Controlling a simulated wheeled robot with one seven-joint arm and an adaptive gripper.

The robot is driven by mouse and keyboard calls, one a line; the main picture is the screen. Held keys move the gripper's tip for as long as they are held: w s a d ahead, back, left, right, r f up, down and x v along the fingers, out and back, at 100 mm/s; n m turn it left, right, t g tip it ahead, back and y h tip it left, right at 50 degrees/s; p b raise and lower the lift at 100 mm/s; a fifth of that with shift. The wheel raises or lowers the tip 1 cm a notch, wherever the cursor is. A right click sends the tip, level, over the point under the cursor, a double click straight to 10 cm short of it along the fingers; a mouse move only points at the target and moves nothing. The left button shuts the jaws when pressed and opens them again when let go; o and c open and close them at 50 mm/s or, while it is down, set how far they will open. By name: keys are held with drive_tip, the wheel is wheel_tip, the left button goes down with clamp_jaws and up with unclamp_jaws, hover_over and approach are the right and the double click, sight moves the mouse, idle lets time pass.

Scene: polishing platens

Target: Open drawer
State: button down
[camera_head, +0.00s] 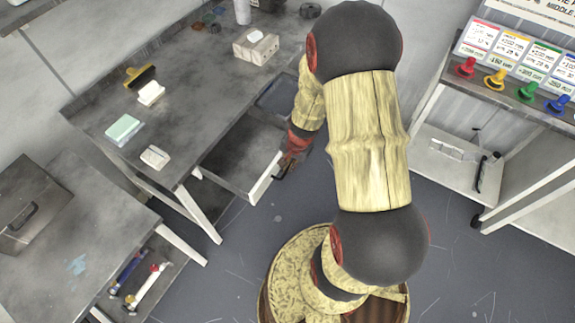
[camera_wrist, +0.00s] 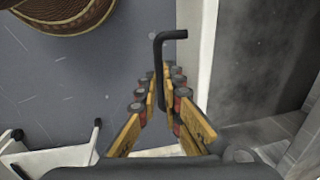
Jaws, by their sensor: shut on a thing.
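The drawer (camera_head: 265,180) under the long grey workbench stands pulled out part way, with its pale front panel clear of the bench edge and its grey inside showing. In the wrist view, the drawer's pale front (camera_wrist: 208,50) runs along the right, with the dark grey interior beyond it. A black bar handle (camera_wrist: 159,50) projects beside the front. My gripper (camera_wrist: 162,100) is shut on the handle, with a finger on each side. In the head view, my gripper (camera_head: 286,163) is at the drawer front, partly hidden by my arm.
The workbench (camera_head: 215,100) carries a brush (camera_head: 140,76), a green-white block (camera_head: 123,130) and other small blocks. A lower table (camera_head: 110,225) with a metal box (camera_head: 30,205) stands at left. A shelved cart (camera_head: 455,160) with coloured knobs stands at right. Grey floor lies open between.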

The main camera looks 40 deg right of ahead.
drive_tip(key=c, duration=2)
unclamp_jaws()
drive_tip(key=shift+o, duration=0.4)
wheel_tip(320, 180, up, 12)
drive_tip(key=s, duration=0.2)
drive_tip(key=shift+d, duration=0.35)
drive_tip(key=shift+f, duration=0.15)
drive_tip(key=s+a+r+n+t, duration=0.1)
drive_tip(key=s+a+r+n, duration=0.2)
drive_tip(key=a+r, duration=0.3)
drive_tip(key=s+a+r+n+t, duration=0.1)
drive_tip(key=s+a+r+n, duration=0.1)
drive_tip(key=a+r+n, duration=0.4)
drive_tip(key=s+a+r+n+t, duration=0.1)
drive_tip(key=s+a+r+n, duration=0.2)
drive_tip(key=r, duration=1.1)
drive_tip(key=a+n+p, duration=0.1)
drive_tip(key=a+n, duration=0.1)
drive_tip(key=a, duration=0.1)
drive_tip(key=shift+s+r+t+h, duration=0.2)
drive_tip(key=shift+s+t+h, duration=0.1)
drive_tip(key=shift+s+h, duration=0.1)
